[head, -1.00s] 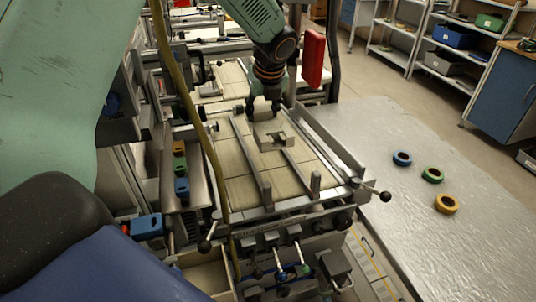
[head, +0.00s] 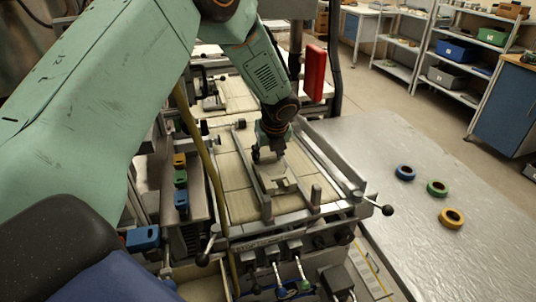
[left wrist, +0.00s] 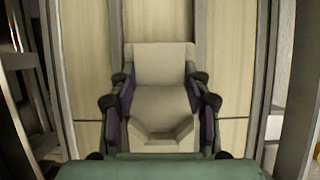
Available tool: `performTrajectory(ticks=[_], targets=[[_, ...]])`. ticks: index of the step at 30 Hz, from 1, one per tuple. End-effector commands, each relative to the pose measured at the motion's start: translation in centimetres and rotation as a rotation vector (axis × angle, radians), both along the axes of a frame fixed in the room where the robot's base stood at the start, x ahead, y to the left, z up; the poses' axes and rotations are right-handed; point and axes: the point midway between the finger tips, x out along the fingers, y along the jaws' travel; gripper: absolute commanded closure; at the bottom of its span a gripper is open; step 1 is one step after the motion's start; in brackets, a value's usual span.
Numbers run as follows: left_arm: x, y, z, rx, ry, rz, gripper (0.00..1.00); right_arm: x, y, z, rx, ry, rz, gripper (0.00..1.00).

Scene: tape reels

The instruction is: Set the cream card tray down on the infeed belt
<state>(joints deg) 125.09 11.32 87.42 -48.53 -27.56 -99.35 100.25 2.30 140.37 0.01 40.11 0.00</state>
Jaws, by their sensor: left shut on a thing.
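The cream card tray (head: 277,183) is a small pale block with a notched near end. It is over the belt between two grey guide rails. In the left wrist view the tray (left wrist: 160,65) sits between my finger pads, gripped at both sides. My left gripper (head: 268,155) points down and is shut on it. The infeed belt (head: 238,206) is beige, with seams, and runs away from me. I cannot tell whether the tray touches the belt. My right gripper is not in view.
Grey guide rails (head: 250,170) flank the tray, with short posts at the near end. A yellow-brown hose (head: 212,190) runs left of the belt. Blue (head: 405,173), green (head: 437,187) and yellow (head: 451,217) reels lie on the metal table at right. A red box (head: 315,72) hangs behind.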

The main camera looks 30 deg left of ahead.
Motion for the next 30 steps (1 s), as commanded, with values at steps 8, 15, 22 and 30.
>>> performTrajectory(ticks=[8,15,22,30], targets=[[0.1,0.1,-0.1,-0.001,-0.001,0.001,0.51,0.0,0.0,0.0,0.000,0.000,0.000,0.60],[0.1,0.1,0.0,-0.001,-0.001,0.001,0.31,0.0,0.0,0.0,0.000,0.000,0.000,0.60],[0.1,0.1,0.0,-0.001,-0.001,0.001,0.29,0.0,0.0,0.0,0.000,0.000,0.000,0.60],[-0.2,-0.4,1.8,-0.001,-0.004,0.002,0.29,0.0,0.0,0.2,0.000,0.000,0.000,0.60]])
